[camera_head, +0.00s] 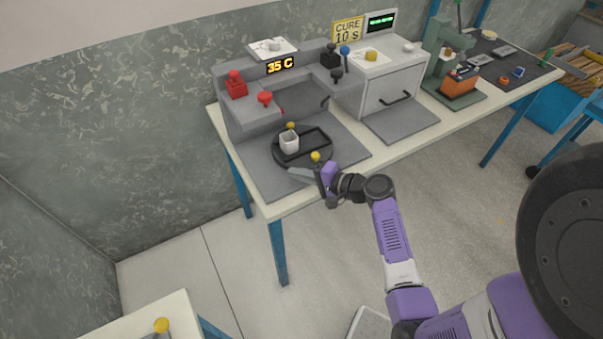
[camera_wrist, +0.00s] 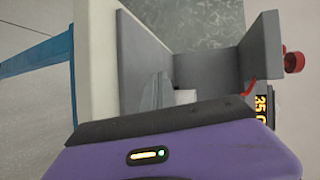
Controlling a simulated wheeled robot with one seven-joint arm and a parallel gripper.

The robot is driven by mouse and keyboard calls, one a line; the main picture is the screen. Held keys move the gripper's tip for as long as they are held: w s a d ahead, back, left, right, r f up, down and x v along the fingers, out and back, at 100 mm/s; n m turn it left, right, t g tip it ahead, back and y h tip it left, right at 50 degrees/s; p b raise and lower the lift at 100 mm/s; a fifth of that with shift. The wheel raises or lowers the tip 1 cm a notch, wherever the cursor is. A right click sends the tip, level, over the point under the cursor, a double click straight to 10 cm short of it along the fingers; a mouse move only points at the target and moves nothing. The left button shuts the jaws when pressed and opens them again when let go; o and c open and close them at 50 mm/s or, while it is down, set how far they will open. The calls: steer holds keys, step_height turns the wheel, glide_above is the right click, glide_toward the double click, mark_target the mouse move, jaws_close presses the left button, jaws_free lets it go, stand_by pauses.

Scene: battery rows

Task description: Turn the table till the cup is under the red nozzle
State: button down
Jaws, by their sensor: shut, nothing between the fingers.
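The round dark turntable (camera_head: 279,157) sits on a grey plate below the dispenser. The white cup (camera_head: 289,144) stands upright on its left side, beside a black rectangular tray (camera_head: 316,134). Two yellow knobs stand at the rim, one at the back (camera_head: 291,126) and one at the front (camera_head: 315,156). The red nozzle (camera_head: 281,111) shows partly under the dispenser's left arm, behind the cup; the cup is in front of it. My gripper (camera_head: 293,171) is shut and empty at the turntable's front edge, near the front knob. I cannot tell whether it touches the rim.
The grey dispenser (camera_head: 240,118) has a red block, a red knob (camera_head: 265,98), black parts and a "35 C" display (camera_head: 280,65). A white curing box (camera_head: 395,85) stands to the right, with a green press (camera_head: 440,60) beyond. The table's front edge is close to my gripper.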

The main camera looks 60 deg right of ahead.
steer(key=shift+s+a+r, duration=0.15)
steer(key=shift+s+a, duration=0.15)
steer(key=shift+s, duration=0.3)
steer(key=s+a+r+b, duration=0.1)
steer(key=s+a+r, duration=0.1)
steer(key=s+a, duration=0.2)
steer(key=v, duration=0.3)
steer(key=shift+s+a, duration=0.2)
steer(key=shift+a, duration=0.05)
steer(key=shift+d, duration=0.1)
